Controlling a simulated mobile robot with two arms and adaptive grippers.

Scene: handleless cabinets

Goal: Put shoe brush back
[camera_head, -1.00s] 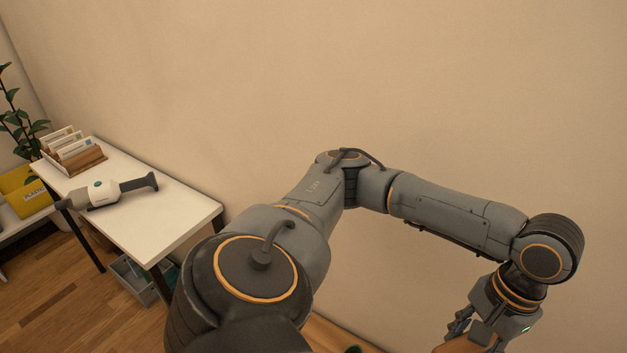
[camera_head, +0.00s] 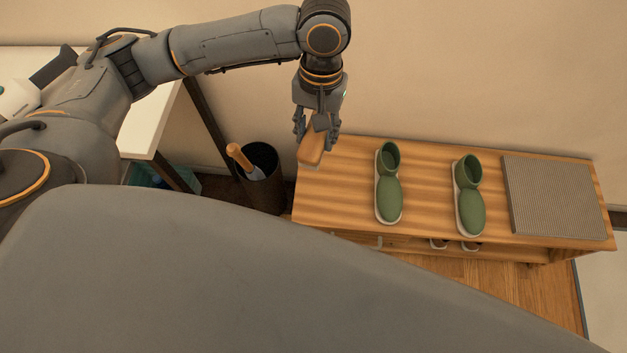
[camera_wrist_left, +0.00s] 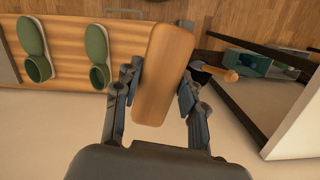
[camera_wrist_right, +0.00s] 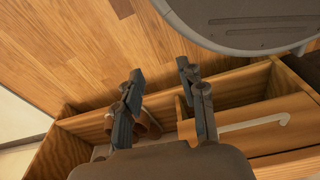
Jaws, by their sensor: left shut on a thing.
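The shoe brush, a wooden block (camera_head: 311,151), is held by my left gripper (camera_head: 317,128) at the left end of the wooden shoe bench (camera_head: 335,208). In the left wrist view, both fingers press on the sides of the brush (camera_wrist_left: 164,75). The brush appears above the bench top or its left edge; I cannot tell whether it touches. My right gripper (camera_wrist_right: 162,75) shows only in the right wrist view, with its fingers apart and nothing between them, above an open-topped wooden compartment (camera_wrist_right: 100,122) with brown shoes (camera_wrist_right: 148,122).
A pair of green shoes (camera_head: 388,185) stands on the bench, with a grey ribbed mat (camera_head: 553,197) at its right end. A dark bin (camera_head: 263,185) with a wooden-handled item (camera_head: 240,158) stands left of the bench. A white table (camera_head: 150,125) is further left.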

